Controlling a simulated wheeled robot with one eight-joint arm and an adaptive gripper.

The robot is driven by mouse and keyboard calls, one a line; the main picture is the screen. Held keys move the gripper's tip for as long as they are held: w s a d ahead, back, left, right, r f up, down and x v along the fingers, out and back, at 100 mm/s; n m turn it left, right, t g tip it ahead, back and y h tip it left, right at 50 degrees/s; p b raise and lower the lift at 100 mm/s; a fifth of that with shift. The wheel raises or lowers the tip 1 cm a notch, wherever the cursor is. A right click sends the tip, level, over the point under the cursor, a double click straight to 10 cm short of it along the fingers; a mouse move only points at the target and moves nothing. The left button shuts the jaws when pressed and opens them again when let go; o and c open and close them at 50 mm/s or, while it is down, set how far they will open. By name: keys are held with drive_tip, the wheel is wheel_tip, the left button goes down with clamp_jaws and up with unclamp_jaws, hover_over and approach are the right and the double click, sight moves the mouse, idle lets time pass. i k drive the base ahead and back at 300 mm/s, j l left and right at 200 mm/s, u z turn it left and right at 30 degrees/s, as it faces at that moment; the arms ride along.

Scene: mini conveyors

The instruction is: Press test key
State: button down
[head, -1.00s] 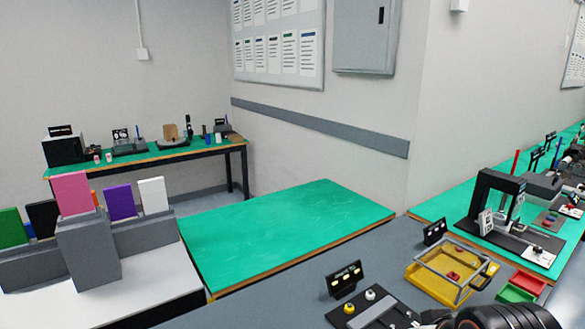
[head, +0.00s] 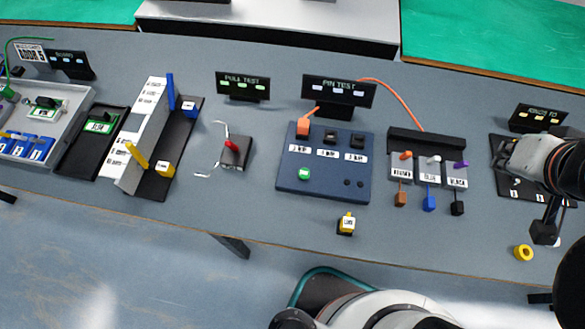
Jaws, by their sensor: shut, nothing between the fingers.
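A blue panel (head: 325,185) lies on the grey bench in front of a black PIN TEST sign (head: 338,92). A round green button (head: 304,174) sits at its lower left, perhaps the test key. An orange block (head: 304,130) and two black blocks (head: 343,137) stand along its top, with white labels below. Two small dark round spots are at its lower right. My gripper (head: 543,234) is at the right edge, shut and empty, pointing down, well right of the panel. My arm partly hides the things behind it.
Right of the panel is a connector block (head: 426,143) with coloured plugs. A yellow block (head: 346,224) stands in front of the panel, and a yellow ring (head: 523,252) lies near the gripper. Left are a red-topped item (head: 236,150) and a sloped white rack (head: 143,135).

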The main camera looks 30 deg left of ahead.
sight(303, 174)
drive_tip(key=u, duration=1.25)
